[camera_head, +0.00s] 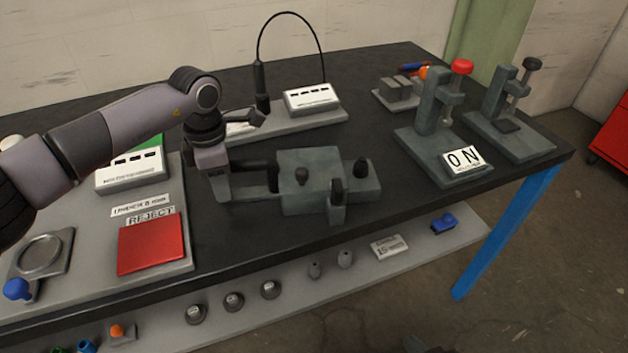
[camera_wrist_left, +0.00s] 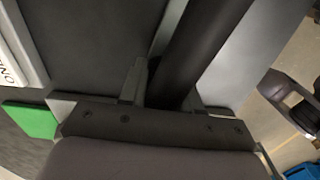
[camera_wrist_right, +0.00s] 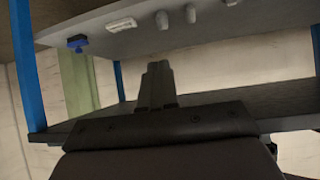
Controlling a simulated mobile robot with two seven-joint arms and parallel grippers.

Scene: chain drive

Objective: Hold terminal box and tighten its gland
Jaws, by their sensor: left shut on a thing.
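The dark grey blocky unit, which I take as the terminal box (camera_head: 310,170), is near the middle of the table's front edge. A dark round bar (camera_head: 256,163) sticks out from its left side. My left gripper (camera_head: 268,178) reaches it from the left and is shut on this bar; the left wrist view shows the bar (camera_wrist_left: 204,45) between the two fingers. I cannot tell which part is the gland, or whether the box touches the table. My right gripper (camera_wrist_right: 157,72) has its fingers together, with nothing seen between them, facing the table's lower shelf.
A red REJECT plate (camera_head: 152,243) lies at the left. A grey stand with a black cable (camera_head: 291,14) is behind the box. Two clamp stands, one with a red knob (camera_head: 462,66), stand at the right. The lower shelf (camera_head: 330,292) holds several small parts.

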